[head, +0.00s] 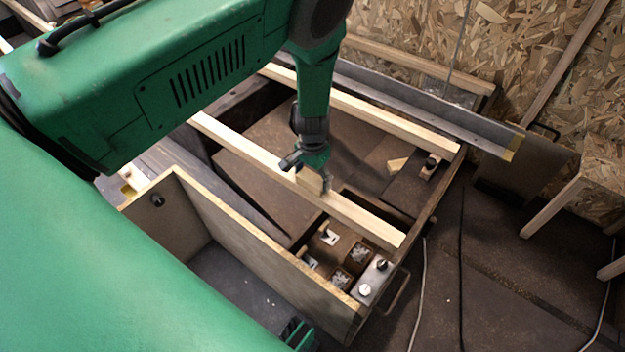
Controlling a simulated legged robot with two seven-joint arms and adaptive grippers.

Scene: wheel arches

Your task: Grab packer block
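My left gripper (308,177) points down over the near pale wooden rail (357,217). Its two dark fingers stand apart, one on each side of a small pale wooden piece that rises at the rail and looks like a packer block (309,183). The gripper partly hides this piece, and I cannot tell whether the fingers press on it. Another small pale wooden piece (397,164) lies on the brown board beyond the rail. My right gripper does not show.
A second pale rail (365,110) runs behind the near one. In front is an open wooden box (255,237), with small compartments (335,250) and a metal plate with knobs (373,278) at its right. A dark metal beam (440,117) lies behind. Cables (461,250) run over the floor at right.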

